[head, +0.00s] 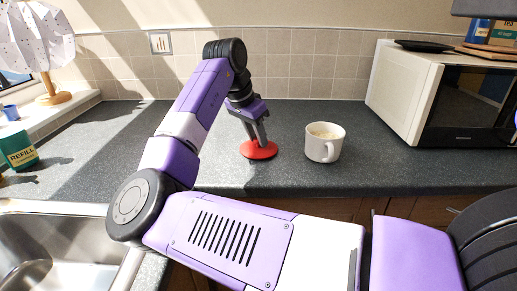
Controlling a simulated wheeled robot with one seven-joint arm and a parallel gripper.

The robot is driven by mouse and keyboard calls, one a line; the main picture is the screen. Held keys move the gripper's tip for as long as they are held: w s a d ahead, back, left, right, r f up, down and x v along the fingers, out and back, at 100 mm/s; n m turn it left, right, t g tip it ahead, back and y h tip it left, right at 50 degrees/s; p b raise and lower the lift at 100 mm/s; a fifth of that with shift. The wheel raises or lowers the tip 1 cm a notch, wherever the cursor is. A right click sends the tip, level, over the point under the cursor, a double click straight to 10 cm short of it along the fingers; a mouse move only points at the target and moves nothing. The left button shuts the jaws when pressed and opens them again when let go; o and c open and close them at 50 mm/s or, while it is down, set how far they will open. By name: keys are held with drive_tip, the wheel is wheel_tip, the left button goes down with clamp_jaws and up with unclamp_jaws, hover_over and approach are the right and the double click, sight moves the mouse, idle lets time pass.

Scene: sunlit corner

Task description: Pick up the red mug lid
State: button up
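The red mug lid (250,153) lies flat on the dark speckled countertop in the head view, left of the white mug. It is a round red disc. My gripper (258,141) points down right over the lid, with its fingertips at the lid's middle. The fingertips overlap the middle of the lid in the picture, so I cannot tell whether they are open or closed on it.
A microwave (400,85) stands at the right, with a dark flat item and boxes on top. A sink (60,240) is at the front left. A green REFILL container (18,150) and a lamp (50,55) are at the left. The countertop (110,140) left of the lid is clear.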

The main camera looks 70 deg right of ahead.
clamp_jaws()
